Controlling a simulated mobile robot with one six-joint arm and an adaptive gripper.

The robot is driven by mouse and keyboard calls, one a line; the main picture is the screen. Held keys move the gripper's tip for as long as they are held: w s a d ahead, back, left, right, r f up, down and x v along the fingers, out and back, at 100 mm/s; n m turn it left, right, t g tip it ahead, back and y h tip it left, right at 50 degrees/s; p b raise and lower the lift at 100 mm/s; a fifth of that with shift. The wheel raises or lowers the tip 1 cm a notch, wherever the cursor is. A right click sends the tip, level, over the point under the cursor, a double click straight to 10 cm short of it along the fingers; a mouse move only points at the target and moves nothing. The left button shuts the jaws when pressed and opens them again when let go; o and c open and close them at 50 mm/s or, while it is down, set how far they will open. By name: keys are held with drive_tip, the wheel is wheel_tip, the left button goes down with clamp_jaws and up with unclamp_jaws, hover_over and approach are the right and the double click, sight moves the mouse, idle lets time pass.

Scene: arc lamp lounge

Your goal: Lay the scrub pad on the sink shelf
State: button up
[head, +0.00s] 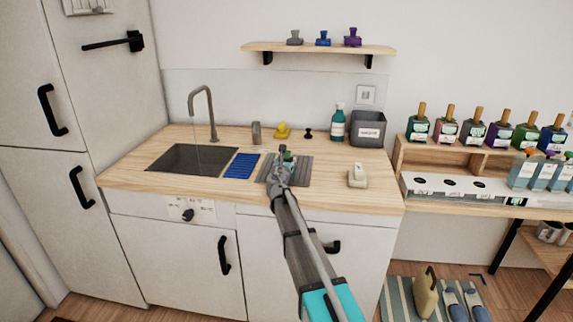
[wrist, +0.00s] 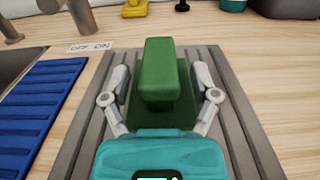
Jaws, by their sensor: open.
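The green scrub pad, with a raised block handle on a flat base (wrist: 165,75), stands on a grey ridged drainer mat (wrist: 232,110) on the counter. In the head view the mat (head: 299,172) lies right of the sink, and my gripper largely hides the pad. My gripper (wrist: 162,76) is open, with one finger on each side of the green handle and gaps showing. It also shows over the mat in the head view (head: 283,168). The wooden sink shelf (head: 280,47) is on the wall above, holding grey, blue and purple pads with handles.
A blue ribbed mat (head: 241,165), sink (head: 192,159) and tap (head: 205,108) are to the left. Behind are a yellow object (head: 282,131), a teal bottle (head: 338,124) and a grey bin (head: 368,130). A pale block (head: 357,175) stands at right. The shelf's left end is bare.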

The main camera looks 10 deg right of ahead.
drive_tip(key=shift+w+d, duration=0.2)
drive_tip(key=shift+w, duration=0.5)
drive_tip(key=shift+c, duration=0.2)
clamp_jaws()
